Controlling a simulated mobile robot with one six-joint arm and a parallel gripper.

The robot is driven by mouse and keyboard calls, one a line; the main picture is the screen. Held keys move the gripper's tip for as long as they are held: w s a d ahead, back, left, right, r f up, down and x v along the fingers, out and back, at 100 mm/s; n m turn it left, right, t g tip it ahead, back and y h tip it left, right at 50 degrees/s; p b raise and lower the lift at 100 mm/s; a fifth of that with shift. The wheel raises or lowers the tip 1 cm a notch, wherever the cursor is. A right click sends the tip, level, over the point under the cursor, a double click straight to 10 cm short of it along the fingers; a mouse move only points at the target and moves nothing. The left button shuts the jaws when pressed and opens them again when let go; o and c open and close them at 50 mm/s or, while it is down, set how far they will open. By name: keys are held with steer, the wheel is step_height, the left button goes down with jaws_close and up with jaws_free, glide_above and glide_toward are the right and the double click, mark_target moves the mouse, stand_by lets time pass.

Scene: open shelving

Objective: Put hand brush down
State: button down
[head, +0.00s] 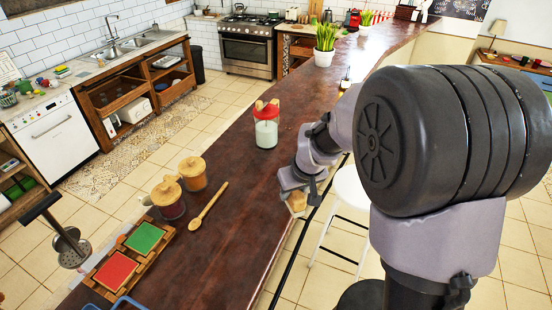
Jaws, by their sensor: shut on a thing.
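My gripper (300,188) is at the right edge of the long dark wooden counter (245,165), low in the middle of the head view. It is shut on a small tan wooden piece, which I take to be the hand brush (297,203). Only a little of the brush shows below the gripper, and its bristles cannot be made out. I cannot tell whether the brush touches the counter or hangs just past its edge.
A wooden spoon (208,206), two lidded jars (193,175) and a red-topped jar (266,128) stand or lie left of my gripper. Red and green tiles sit in a wooden tray (128,258). A white stool (350,185) stands right of the counter. Bare counter lies between spoon and gripper.

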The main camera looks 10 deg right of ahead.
steer(key=shift+w+a+r+p, duration=0.1)
steer(key=shift+w+r+p, duration=0.45)
steer(key=shift+w, duration=0.3)
steer(key=w+p, duration=0.1)
steer(key=w, duration=0.2)
steer(key=w+f, duration=0.1)
steer(key=w, duration=0.3)
steer(key=w+p, duration=0.1)
steer(key=w, duration=0.2)
steer(key=shift+w+a+f+p, duration=0.15)
steer(key=shift+w+f+p, duration=0.1)
steer(key=shift+f+p, duration=0.1)
steer(key=shift+w, duration=0.4)
step_height(320, 180, down, 3)
steer(key=shift+w+p, duration=0.15)
steer(key=shift+p, duration=0.35)
steer(key=shift+w+f, duration=0.2)
steer(key=shift+f, duration=0.15)
steer(key=shift+s, duration=0.1)
steer(key=shift+s, duration=0.1)
steer(key=c, duration=0.9)
jaws_free()
steer(key=shift+f, duration=0.1)
